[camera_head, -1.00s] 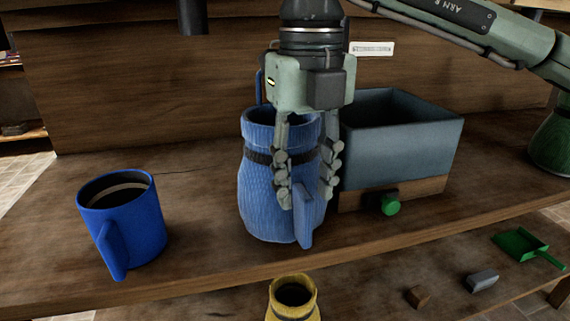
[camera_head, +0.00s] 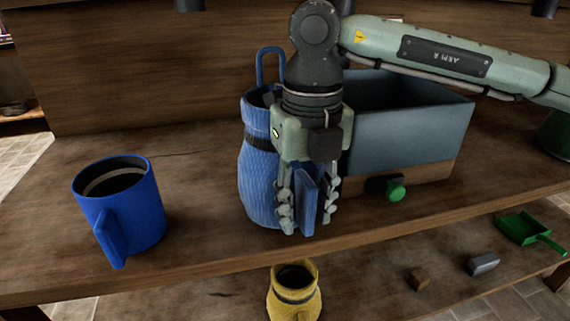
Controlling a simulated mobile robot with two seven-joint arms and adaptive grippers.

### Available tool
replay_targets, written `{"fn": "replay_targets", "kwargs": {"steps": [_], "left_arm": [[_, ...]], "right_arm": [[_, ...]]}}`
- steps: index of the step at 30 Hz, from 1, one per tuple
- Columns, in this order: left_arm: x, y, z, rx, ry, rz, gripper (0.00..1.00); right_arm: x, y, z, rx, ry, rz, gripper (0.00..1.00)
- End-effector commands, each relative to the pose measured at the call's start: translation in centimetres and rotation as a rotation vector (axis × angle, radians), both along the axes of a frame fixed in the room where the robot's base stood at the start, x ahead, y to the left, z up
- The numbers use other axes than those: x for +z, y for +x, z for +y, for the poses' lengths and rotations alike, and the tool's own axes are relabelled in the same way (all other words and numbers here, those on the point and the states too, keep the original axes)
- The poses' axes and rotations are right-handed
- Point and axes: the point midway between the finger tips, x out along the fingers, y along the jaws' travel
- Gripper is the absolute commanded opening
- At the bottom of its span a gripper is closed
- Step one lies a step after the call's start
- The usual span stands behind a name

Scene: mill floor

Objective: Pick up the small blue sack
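The blue sack (camera_head: 257,185) stands upright on the wooden bench. It has a dark band around its neck, a loop at the back and a flat blue tab (camera_head: 306,200) at the front. My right gripper (camera_head: 308,222) points down in front of the sack, fingers open, one on each side of the tab. I see no clear grip on the tab. The gripper and wrist hide the sack's right side and part of its mouth. My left gripper is out of view.
A blue mug (camera_head: 120,212) stands to the left on the bench (camera_head: 195,240). A grey-blue bin (camera_head: 415,135) with a green knob (camera_head: 396,191) is close on the right. A yellow sack (camera_head: 294,298) and a green dustpan (camera_head: 522,228) are lower down. The bench between mug and sack is clear.

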Motion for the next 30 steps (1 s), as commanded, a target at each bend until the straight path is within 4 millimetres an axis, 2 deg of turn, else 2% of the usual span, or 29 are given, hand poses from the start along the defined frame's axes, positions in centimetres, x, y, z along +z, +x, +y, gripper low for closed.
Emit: {"fn": "replay_targets", "kwargs": {"steps": [3, 12, 26, 30], "left_arm": [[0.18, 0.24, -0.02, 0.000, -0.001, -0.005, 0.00], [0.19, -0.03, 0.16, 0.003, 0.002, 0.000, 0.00], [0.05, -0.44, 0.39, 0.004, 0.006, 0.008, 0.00], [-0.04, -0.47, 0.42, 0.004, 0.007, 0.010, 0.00]], "right_arm": [[0.05, 0.02, 0.00, 0.000, 0.000, -0.001, 0.35], [0.08, 0.03, 0.00, 0.000, 0.000, -0.001, 0.00], [0.14, 0.04, 0.02, 0.000, 0.001, -0.002, 0.00], [0.83, 0.11, 0.04, -0.001, 0.001, -0.004, 0.00]]}}
